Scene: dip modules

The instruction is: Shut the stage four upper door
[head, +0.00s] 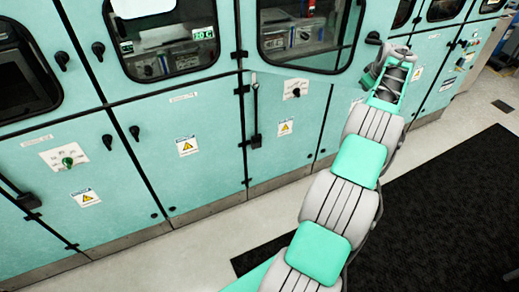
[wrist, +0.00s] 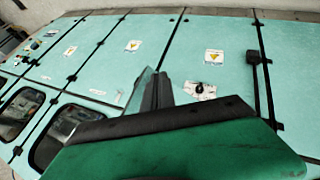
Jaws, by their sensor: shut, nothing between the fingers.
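The upper door (head: 262,62) with a dark-framed window stands ajar in the middle of the head view. Its lower edge swings out from the cabinet front, with hinges on its left. A black handle (head: 373,38) shows at its right side. The end of my arm is just right of the door, close to the handle. In the wrist view my gripper (wrist: 157,92) is shut, its dark fingers pointing at the cabinet fronts. A thin teal edge lies beside the fingers; I cannot tell whether they touch it. The fingertips are not clear in the head view.
Teal cabinets line the wall. The neighbouring upper door (head: 160,88) on the left looks closed. Lower doors (head: 215,150) with warning labels look closed. A black mat (head: 440,205) lies on the pale floor to the right. Pale floor runs along the cabinets' foot.

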